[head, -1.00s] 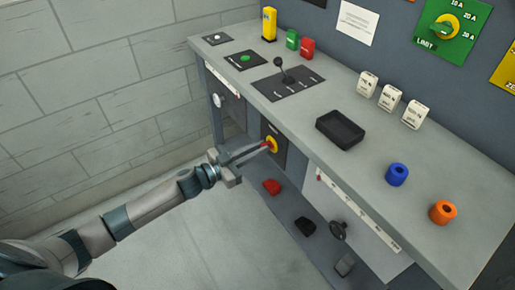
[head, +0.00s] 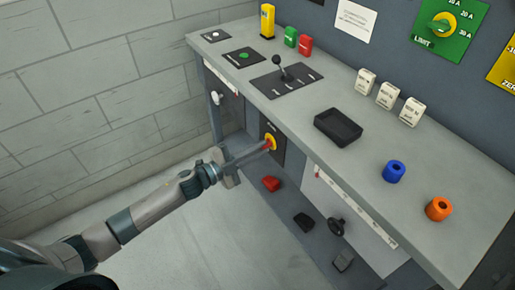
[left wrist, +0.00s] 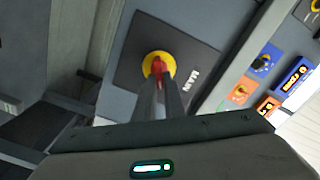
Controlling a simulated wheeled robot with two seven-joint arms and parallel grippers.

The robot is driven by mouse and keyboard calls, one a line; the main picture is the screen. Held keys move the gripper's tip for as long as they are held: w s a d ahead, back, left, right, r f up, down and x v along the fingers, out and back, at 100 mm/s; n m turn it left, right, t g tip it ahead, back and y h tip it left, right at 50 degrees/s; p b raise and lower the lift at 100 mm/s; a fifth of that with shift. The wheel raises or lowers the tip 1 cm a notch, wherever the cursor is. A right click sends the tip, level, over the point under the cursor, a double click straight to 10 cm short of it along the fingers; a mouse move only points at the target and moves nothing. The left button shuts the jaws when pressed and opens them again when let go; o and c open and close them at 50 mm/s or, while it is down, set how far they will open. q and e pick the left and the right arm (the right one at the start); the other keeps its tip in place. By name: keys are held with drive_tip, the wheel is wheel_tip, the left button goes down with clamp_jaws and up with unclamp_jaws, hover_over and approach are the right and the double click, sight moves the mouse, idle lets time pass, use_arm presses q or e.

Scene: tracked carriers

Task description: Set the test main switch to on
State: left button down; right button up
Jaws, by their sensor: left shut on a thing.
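The main switch is a red handle on a yellow disc (head: 272,141), set in a dark plate on the front of the bench below the top. In the left wrist view the yellow disc (left wrist: 151,57) sits on the dark plate (left wrist: 133,75), which bears a white label reading MAIN. My left gripper (head: 267,146) reaches in from the left, its fingers shut on the red handle. In the left wrist view the fingers (left wrist: 161,78) cover most of the handle, so its exact angle is hard to tell. My right gripper is not in view.
On the bench top (head: 290,118) are a joystick panel (head: 272,87), a black tray (head: 338,128), and blue (head: 394,172) and orange (head: 438,209) knobs. The floor at the left is open.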

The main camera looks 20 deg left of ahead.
use_arm(q)
drive_tip(key=m, duration=0.2)
drive_tip(key=m+b, duration=0.1)
drive_tip(key=m, duration=0.3)
drive_tip(key=shift+s+d+f+m, duration=0.1)
drive_tip(key=shift+f+m, duration=0.2)
drive_tip(key=shift+f, duration=0.05)
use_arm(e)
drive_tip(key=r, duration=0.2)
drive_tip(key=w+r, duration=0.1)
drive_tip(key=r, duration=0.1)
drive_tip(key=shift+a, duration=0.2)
use_arm(q)
drive_tip(key=c, duration=1.8)
unclamp_jaws()
drive_tip(key=shift+c, duration=0.2)
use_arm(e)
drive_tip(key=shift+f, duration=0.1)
